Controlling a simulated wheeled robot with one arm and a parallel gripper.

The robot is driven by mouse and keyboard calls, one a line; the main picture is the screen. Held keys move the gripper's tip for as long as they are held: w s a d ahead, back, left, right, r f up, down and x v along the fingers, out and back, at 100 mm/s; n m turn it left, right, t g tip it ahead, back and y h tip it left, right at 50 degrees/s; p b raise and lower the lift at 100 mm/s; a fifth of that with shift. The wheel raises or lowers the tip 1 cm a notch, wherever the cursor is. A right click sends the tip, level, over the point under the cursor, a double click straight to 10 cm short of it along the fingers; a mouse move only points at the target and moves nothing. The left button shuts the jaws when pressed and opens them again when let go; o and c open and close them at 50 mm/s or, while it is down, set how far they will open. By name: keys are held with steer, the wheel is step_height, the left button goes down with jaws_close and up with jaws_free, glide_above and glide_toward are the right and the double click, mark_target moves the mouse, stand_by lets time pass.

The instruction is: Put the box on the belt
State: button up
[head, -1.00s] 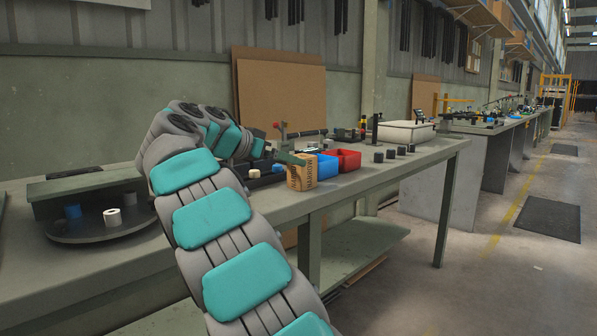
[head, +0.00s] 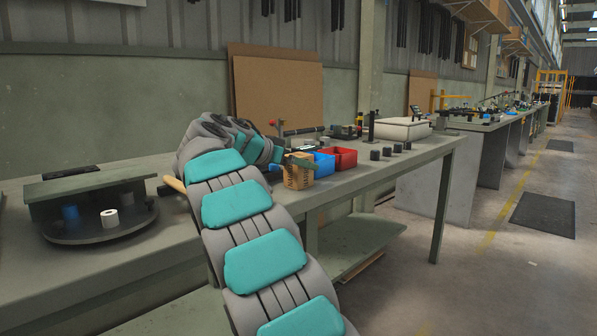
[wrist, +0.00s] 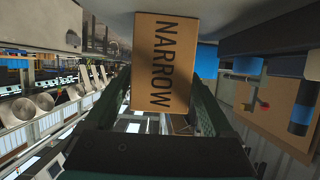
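The box (head: 299,172) is a small tan carton with dark lettering. It stands upright near the front edge of the long workbench. In the wrist view the box (wrist: 164,62) reads "NARROW" and lies between my gripper's two green fingers. My gripper (wrist: 161,88) has one finger along each side of the box. I cannot tell whether both fingers press on it. In the head view my gripper (head: 299,160) is small and partly hidden at the top of the box. I cannot make out a belt in either view.
A blue bin (head: 323,164) and a red bin (head: 345,159) stand just behind the box. Several dark small blocks (head: 386,152) sit to the right. A round dark platform (head: 85,230) with a white cylinder (head: 110,218) is at left.

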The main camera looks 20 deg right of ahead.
mark_target(299, 154)
jaws_close()
stand_by(0.5)
steer(key=shift+r, duration=0.1)
steer(key=shift+r, duration=1.65)
steer(key=s+r+b, duration=0.1)
steer(key=s+b, duration=0.2)
steer(key=s, duration=1.3)
steer(key=shift+a+r, duration=0.3)
